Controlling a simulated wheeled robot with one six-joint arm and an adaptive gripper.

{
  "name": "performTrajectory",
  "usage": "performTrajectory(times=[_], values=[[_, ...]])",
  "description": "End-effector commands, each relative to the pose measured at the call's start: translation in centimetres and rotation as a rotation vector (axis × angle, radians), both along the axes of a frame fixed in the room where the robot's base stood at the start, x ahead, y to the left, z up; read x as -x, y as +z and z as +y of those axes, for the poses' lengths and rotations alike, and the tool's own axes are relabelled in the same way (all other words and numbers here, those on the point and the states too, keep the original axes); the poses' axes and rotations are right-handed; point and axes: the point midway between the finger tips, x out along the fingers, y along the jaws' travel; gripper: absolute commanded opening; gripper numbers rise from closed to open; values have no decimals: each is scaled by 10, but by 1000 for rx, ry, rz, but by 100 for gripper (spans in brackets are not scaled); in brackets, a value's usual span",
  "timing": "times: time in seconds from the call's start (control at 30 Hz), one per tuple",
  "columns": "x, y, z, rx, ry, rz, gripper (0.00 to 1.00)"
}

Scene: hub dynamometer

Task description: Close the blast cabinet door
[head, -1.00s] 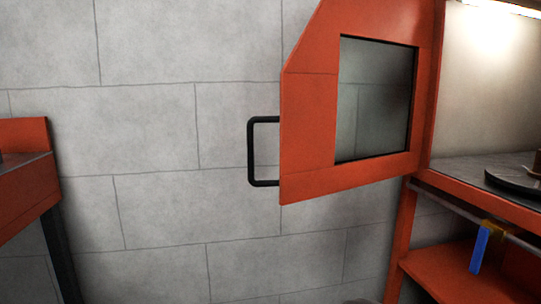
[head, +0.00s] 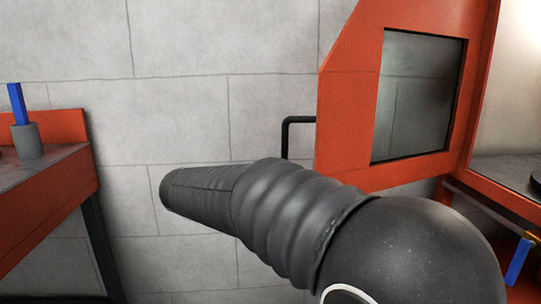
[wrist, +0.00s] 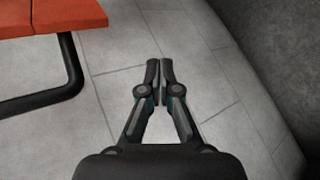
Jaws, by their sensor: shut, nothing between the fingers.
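The orange blast cabinet door (head: 345,110) stands swung open in the head view, with a dark glass window (head: 420,95) in it. Its black bar handle (head: 286,138) sticks out from the door's left edge, its lower part hidden behind my arm. In the wrist view an orange panel (wrist: 45,18) with a black bar handle (wrist: 72,75) shows at the upper left, likely the same door. My gripper (wrist: 159,64) is shut and empty, to the right of that handle and apart from it. My gripper does not show in the head view.
The lit cabinet interior (head: 510,100) opens at the right, with a blue-handled part (head: 518,262) below it. An orange bench (head: 45,190) with a grey cup (head: 27,141) stands at the left. A grey block wall (head: 200,115) lies behind, with clear space in front.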

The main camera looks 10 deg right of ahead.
Motion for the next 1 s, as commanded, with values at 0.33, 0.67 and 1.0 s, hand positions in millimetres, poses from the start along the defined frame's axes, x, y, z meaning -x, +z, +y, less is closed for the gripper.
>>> performTrajectory(times=[0.33, 0.67, 1.0], values=[[-53, 103, 75, 400, -59, -343, 0], [-62, 116, 64, 444, -80, -401, 0], [-89, 116, 6, 444, -79, -398, 0]])
